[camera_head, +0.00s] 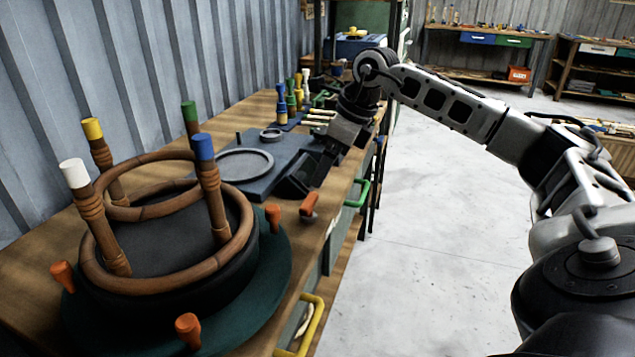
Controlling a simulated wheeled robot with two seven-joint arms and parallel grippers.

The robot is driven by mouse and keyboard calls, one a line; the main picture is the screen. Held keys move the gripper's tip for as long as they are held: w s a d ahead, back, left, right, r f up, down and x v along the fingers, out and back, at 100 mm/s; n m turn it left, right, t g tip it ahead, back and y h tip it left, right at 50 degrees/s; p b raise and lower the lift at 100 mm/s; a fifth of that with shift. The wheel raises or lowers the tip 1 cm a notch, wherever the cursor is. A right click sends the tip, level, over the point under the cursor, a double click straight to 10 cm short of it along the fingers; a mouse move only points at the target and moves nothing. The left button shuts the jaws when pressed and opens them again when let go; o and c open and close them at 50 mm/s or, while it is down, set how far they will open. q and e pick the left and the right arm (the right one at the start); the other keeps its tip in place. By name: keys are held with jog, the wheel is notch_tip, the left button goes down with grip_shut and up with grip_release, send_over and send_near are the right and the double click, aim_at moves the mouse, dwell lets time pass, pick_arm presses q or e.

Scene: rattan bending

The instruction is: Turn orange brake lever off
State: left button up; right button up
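An orange lever handle (309,204) with a greyish lower end stands at the front edge of the wooden bench, just right of the green turntable (275,275). I take it to be the brake lever. My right gripper (300,182) reaches down from the right and is just behind and above this handle. A gap between them is hard to judge. Its dark fingers blend into the dark plate behind, so their opening is unclear. My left gripper is not in view.
On the turntable stands a rattan frame (165,270) with coloured leg caps. Several orange knobs (188,332) ring it. A dark plate with a grey ring (244,164) lies behind. Green (357,193) and yellow (302,325) drawer handles jut from the bench front. The floor at right is clear.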

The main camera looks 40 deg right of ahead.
jog(key=v, duration=0.6)
jog(key=shift+s+r, duration=0.2)
jog(key=shift+r, duration=0.1)
jog(key=shift+d+r+p, duration=0.1)
jog(key=shift+d+p, duration=0.05)
jog(key=shift+p, duration=0.2)
